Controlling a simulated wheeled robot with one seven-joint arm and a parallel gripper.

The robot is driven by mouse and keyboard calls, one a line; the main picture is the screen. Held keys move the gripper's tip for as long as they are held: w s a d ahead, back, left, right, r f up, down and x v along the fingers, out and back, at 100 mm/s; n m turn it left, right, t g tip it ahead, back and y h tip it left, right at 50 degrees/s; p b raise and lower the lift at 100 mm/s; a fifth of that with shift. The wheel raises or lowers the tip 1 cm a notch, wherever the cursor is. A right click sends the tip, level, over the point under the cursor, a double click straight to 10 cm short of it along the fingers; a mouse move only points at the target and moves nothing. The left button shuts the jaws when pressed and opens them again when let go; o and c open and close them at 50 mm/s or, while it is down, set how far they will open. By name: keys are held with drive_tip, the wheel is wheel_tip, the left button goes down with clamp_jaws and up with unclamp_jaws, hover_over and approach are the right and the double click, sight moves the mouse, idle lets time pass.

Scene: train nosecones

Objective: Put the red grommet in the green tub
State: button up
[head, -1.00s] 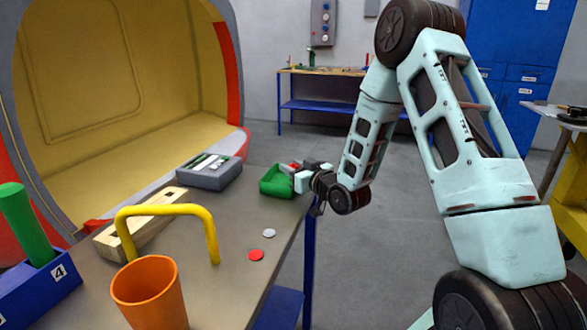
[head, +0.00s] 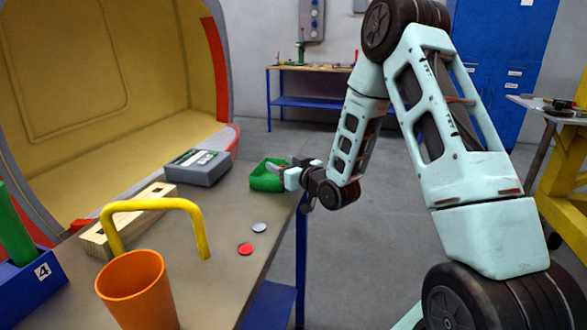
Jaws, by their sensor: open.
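The green tub (head: 258,180) stands at the far right corner of the workbench. My gripper (head: 280,169) is at the tub's right side, its jaws open and reaching over the rim. The tub's inside is small and partly covered by the gripper. I see no red ring between the jaws or in the tub from here. A flat red disc (head: 245,249) lies on the bench near its right edge, apart from the gripper. I cannot tell whether it is a grommet.
A pale disc (head: 258,227) lies near the red one. A yellow bent handle (head: 155,206), an orange cup (head: 135,285), a wooden block (head: 96,243), a grey case (head: 200,169) and a blue box (head: 30,290) stand on the workbench (head: 205,280). Open floor lies right of it.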

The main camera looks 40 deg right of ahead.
drive_tip(key=shift+r+p, duration=0.4)
drive_tip(key=shift+r, duration=0.15)
drive_tip(key=s+r+p, duration=0.1)
drive_tip(key=s+p, duration=0.2)
drive_tip(key=s, duration=0.7)
drive_tip(key=shift+d, duration=0.35)
drive_tip(key=shift+s+p, duration=0.1)
drive_tip(key=shift+p, duration=0.55)
drive_tip(key=s+p, duration=0.1)
drive_tip(key=p, duration=0.4)
drive_tip(key=shift+s+f, duration=0.2)
drive_tip(key=shift+s, duration=0.2)
